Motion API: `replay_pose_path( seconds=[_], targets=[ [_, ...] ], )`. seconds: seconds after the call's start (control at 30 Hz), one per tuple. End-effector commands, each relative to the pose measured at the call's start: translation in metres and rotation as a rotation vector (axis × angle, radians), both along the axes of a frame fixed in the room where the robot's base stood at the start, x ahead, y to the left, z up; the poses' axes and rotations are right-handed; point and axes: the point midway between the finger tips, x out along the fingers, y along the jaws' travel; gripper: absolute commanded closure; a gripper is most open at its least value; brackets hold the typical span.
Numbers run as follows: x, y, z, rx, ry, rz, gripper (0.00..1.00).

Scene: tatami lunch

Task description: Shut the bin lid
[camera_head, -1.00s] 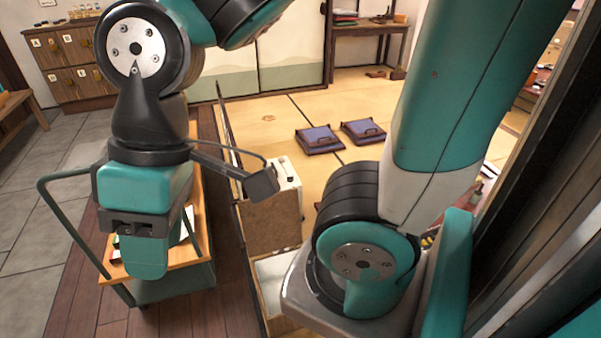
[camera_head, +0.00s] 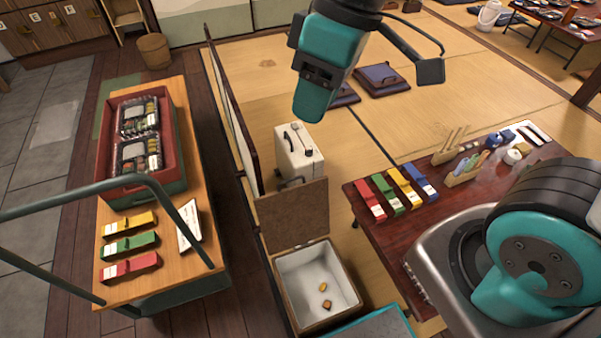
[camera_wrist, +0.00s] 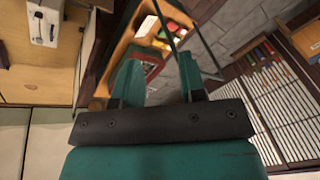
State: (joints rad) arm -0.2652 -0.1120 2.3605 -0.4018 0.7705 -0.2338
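The bin (camera_head: 357,295) is a square box with a pale inside, standing on the floor at the lower middle of the head view. Its brown lid (camera_head: 293,213) stands raised and open at the bin's far side. A few small yellow-brown scraps (camera_head: 325,296) lie inside. My gripper (camera_head: 310,110) hangs in the air at the upper middle of the head view, above and beyond the lid in the picture and apart from it. In the wrist view, its two teal fingers (camera_wrist: 160,80) are spread with nothing between them. The bin is not clearly visible in the wrist view.
A wooden cart (camera_head: 185,270) with a red tray of lunch boxes (camera_head: 118,190) stands left of the bin. A low dark table (camera_head: 375,235) with coloured packets stands right. A white case (camera_head: 300,152) and a thin upright screen (camera_head: 232,100) stand behind the lid.

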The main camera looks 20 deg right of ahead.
Motion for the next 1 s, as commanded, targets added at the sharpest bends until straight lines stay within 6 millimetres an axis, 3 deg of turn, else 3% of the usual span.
replay_pose_path(
  seconds=[0.03,0.2,0.3,0.4,0.5,0.63,0.87,1.0],
  targets=[
    [0.033,-0.002,-0.042,-0.029,-0.011,0.056,0.62],
    [0.145,-0.018,-0.140,-0.135,-0.055,0.306,0.62],
    [0.199,-0.029,-0.201,-0.185,-0.064,0.452,0.62],
    [0.239,-0.038,-0.256,-0.220,-0.063,0.577,0.62],
    [0.264,-0.045,-0.298,-0.241,-0.057,0.673,0.62],
    [0.281,-0.050,-0.327,-0.254,-0.052,0.748,0.62],
    [0.284,-0.050,-0.353,-0.258,-0.049,0.774,0.62],
    [0.282,-0.049,-0.384,-0.256,-0.047,0.773,0.62]
  ],
)
